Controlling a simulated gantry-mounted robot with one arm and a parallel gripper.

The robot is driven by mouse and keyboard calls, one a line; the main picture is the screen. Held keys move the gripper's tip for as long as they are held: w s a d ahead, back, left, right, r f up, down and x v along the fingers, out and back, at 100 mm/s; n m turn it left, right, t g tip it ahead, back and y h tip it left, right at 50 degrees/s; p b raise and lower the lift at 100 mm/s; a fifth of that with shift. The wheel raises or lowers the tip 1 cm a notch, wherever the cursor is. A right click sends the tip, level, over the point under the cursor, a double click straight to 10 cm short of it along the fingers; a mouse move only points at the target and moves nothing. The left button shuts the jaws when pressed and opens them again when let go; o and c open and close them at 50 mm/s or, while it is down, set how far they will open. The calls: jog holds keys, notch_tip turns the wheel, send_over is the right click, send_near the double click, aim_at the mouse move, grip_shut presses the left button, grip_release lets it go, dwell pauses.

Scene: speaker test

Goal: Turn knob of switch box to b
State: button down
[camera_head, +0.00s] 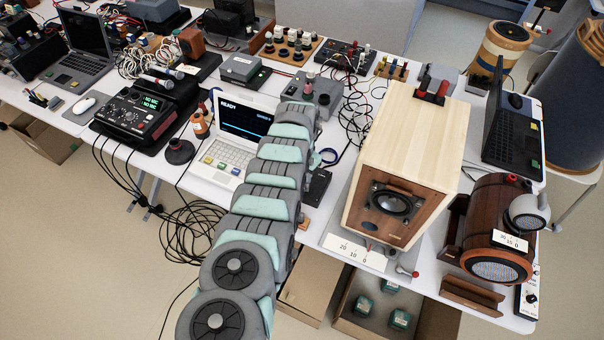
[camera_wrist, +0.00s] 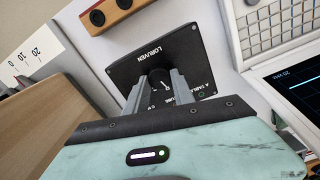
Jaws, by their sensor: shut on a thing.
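The switch box is a flat black box (camera_wrist: 205,60) with white lettering, lying on the white table in the wrist view. Its round black knob (camera_wrist: 160,80) has a white pointer mark and sits between the two grey fingers of my gripper (camera_wrist: 161,76). The gripper is shut on the knob. The fingers cover part of the box's lettering, so I cannot read all the positions or tell which one the pointer is at. In the head view the black box (camera_head: 317,187) shows partly beside my arm, between the laptop and the wooden speaker; the gripper is hidden there.
A large pale wooden speaker (camera_head: 420,110) stands right, with a 20-10-0 scale card (camera_head: 355,252) in front. A wooden strip with black sockets (camera_wrist: 112,12) lies near the box. Cables and other devices crowd the table's back.

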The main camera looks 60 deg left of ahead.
jog(key=shift+m, duration=1.5)
jog(key=c, duration=1.1)
grip_release()
jog(key=shift+o, duration=0.2)
notch_tip(320, 180, up, 3)
jog(key=p, duration=0.3)
jog(key=shift+d, duration=0.1)
notch_tip(320, 180, up, 3)
jog(key=shift+f+p, duration=0.15)
jog(key=shift+p, duration=0.6)
jog(key=shift+r, duration=2.5)
